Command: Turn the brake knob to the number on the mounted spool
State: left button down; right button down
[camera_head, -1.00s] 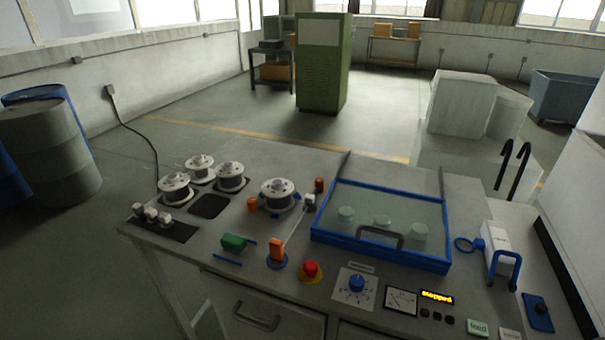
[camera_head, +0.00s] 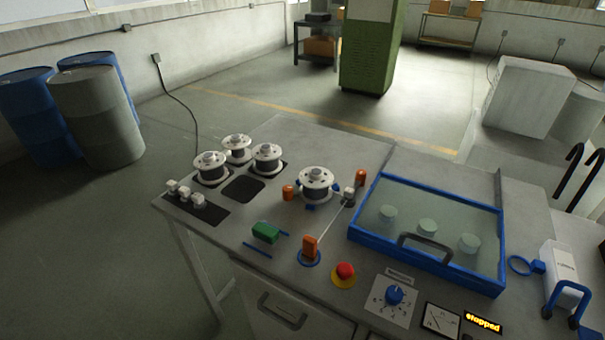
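The brake knob (camera_head: 395,295) is a small blue dial on a white plate with numbers around it, at the front of the bench. The numbers and the pointer are too small to read. The mounted spool (camera_head: 316,183) sits alone on the bench behind the orange and green parts, with a wire running from it to the front. No number can be read on it. Neither of my grippers is in view.
A blue-framed glass lid (camera_head: 427,233) with a grey handle covers round pieces right of the spool. A red stop button (camera_head: 345,271) is left of the knob. A meter (camera_head: 441,320) and a display reading "stopped" (camera_head: 483,323) are to its right. White blocks (camera_head: 184,194) stand at the left edge.

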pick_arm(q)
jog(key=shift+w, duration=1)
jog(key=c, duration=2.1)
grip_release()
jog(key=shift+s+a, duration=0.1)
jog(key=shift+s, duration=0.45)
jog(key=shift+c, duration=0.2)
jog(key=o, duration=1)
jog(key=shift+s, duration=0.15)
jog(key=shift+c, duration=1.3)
